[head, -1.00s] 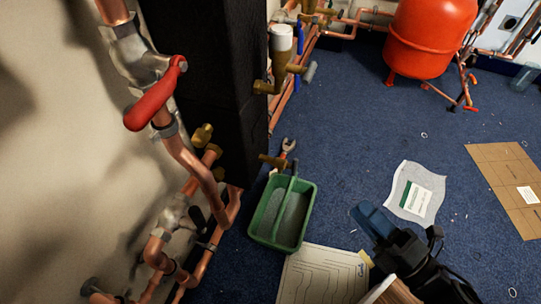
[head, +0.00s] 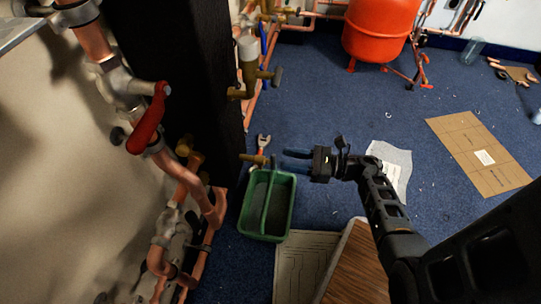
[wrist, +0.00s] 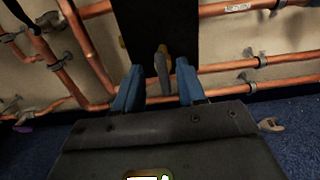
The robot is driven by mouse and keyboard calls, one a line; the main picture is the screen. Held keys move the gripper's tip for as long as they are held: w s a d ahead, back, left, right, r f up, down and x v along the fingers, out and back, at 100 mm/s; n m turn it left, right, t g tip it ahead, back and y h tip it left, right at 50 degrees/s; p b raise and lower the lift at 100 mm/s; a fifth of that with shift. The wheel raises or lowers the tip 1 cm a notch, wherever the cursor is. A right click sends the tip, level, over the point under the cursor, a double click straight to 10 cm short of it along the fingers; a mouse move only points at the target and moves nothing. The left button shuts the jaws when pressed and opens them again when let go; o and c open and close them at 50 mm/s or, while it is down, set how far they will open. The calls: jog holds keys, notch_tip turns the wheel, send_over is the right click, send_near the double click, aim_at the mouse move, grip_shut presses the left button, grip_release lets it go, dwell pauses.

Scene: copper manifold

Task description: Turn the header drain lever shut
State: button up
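A small brass valve (head: 252,159) with a short grey lever (head: 273,162) sits low beside the dark column, above the green caddy; I take it for the header drain. In the wrist view the grey lever (wrist: 163,72) points towards the camera, with brass (wrist: 164,52) behind it. My gripper (head: 286,159) reaches leftward to just right of this valve. In the wrist view my gripper (wrist: 158,84) has its blue fingers apart, one on each side of the lever, with visible gaps. Whether the lever tip is between the pads in depth is unclear.
The green caddy (head: 246,218) stands on the floor below the valve. A red-handled valve (head: 149,118) and copper pipes are at the left, by the dark column (head: 183,70). A wooden-topped box (head: 357,268) is at front.

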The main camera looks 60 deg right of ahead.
aim_at(274, 155)
jog(key=shift+x, duration=2.65)
jog(key=shift+c, duration=0.4)
grip_shut()
